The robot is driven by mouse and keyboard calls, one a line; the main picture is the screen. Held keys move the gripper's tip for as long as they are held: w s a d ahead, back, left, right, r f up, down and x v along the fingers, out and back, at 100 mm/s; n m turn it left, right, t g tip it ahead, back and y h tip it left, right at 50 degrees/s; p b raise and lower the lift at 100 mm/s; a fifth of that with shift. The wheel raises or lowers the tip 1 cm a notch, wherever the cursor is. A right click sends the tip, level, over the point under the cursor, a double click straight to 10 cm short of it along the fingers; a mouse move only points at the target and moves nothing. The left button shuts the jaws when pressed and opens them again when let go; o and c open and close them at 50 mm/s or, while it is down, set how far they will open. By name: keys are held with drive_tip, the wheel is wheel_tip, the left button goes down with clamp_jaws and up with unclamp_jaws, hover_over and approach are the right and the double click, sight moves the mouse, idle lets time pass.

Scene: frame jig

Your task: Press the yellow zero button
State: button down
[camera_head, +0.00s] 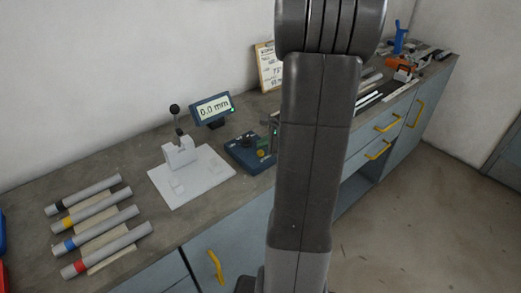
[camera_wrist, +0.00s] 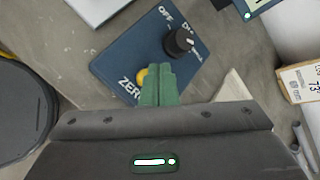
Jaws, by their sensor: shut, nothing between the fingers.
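The yellow zero button (camera_wrist: 140,77) sits on a dark blue control box (camera_wrist: 120,62), beside the printed word ZERO. It also shows in the head view as a small yellow spot (camera_head: 261,154). My gripper (camera_wrist: 157,70) is shut and empty, its green fingertips over the box. In the wrist view the fingertips lie just right of the button and overlap its edge. I cannot tell whether they touch it. A display (camera_head: 212,108) reads 0.0 mm.
A white jig plate (camera_head: 205,178) with a lever clamp stands left of the box. Several grey tubes with coloured bands (camera_head: 105,242) lie at the front left. A clipboard (camera_head: 268,68) leans on the wall. My arm hides the middle of the bench.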

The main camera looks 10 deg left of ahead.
drive_tip(key=shift+r, duration=0.1)
wheel_tip(320, 180, up, 5)
drive_tip(key=p, duration=0.4)
idle(1.0)
